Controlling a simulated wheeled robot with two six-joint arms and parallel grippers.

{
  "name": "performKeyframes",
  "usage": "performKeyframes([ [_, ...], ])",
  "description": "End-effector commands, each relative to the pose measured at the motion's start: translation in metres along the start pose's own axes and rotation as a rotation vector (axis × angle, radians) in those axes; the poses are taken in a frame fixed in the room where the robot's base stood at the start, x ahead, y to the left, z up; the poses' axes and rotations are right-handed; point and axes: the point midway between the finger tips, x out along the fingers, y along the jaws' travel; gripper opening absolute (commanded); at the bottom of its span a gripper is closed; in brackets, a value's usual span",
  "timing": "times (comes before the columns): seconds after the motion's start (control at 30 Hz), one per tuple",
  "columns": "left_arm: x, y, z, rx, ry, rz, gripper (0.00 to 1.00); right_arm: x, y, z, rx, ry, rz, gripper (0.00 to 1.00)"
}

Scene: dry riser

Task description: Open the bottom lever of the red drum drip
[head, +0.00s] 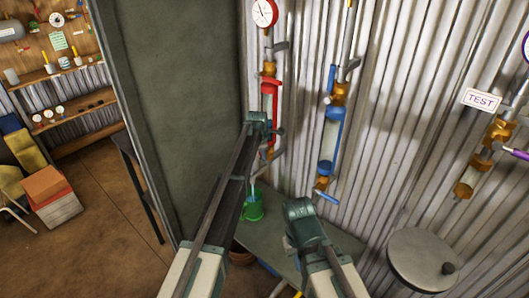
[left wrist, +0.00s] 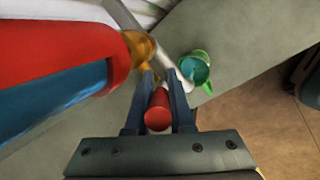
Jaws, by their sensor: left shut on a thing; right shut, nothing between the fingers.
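The red drum drip (head: 269,88) hangs on the corrugated wall, with a brass fitting above it. Its lower part is partly hidden behind my left gripper (head: 264,128) in the head view. In the left wrist view the red drum (left wrist: 50,45) fills the upper left, with a blue part along it and a brass fitting (left wrist: 140,47) at its end. My left gripper (left wrist: 157,108) is shut on a red lever grip (left wrist: 158,112) beside that fitting. My right gripper (head: 300,208) is shut and empty, low and to the right, apart from the drips.
A blue drip (head: 329,135) hangs right of the red one, and a brass-and-purple one (head: 480,165) is further right near a TEST sign (head: 482,100). A green mug (head: 253,207) stands below on a grey-green surface (head: 265,237). A grey panel (head: 170,110) stands at left.

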Motion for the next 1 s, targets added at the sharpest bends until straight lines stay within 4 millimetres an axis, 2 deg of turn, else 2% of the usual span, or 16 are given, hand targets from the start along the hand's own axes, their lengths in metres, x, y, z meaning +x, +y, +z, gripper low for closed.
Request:
performKeyframes([
  [0.4, -0.0014, 0.0056, -0.0048, -0.054, -0.094, -0.136, 0.00, -0.0052, 0.0005, 0.0003, 0.000, 0.000, 0.000, 0.00],
  [0.97, -0.0021, 0.0049, -0.0051, -0.061, -0.108, -0.155, 0.00, -0.0055, 0.0005, 0.0003, 0.000, 0.000, 0.000, 0.00],
  [1.0, -0.0021, 0.0049, -0.0051, -0.061, -0.108, -0.155, 0.26, -0.0055, 0.0005, 0.0003, 0.000, 0.000, 0.000, 0.00],
])
